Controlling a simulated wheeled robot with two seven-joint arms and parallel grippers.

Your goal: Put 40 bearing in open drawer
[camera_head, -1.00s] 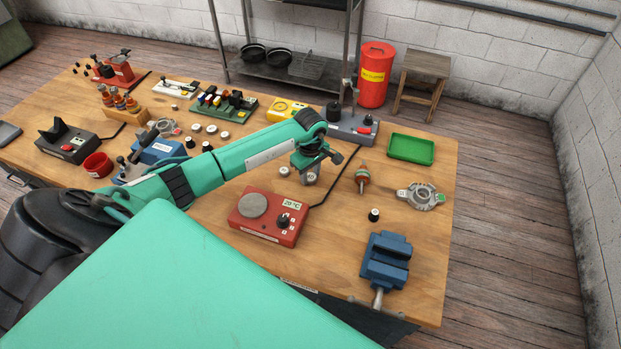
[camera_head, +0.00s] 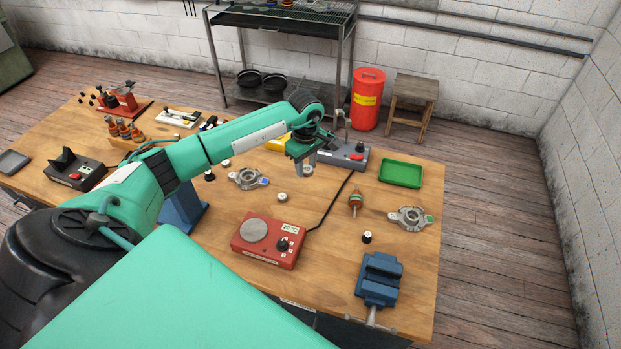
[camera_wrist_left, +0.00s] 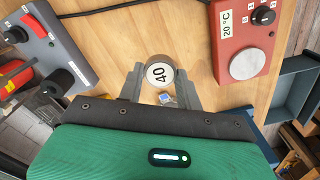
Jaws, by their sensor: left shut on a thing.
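The bearing marked 40 (camera_wrist_left: 158,74) is between the two grey fingers of my left gripper (camera_wrist_left: 160,88), its label facing the wrist camera. In the head view my left gripper (camera_head: 303,160) is shut on it above the table, behind the red heater. The bearing shows only as a small grey shape under the fingers there. In the left wrist view a blue-grey open box shape, apparently the open drawer (camera_wrist_left: 293,88), lies past the table edge at right. In the head view the drawer is not clearly seen. My right gripper is not in view.
The red heater (camera_head: 268,243) and blue vise (camera_head: 379,280) stand near the front edge.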

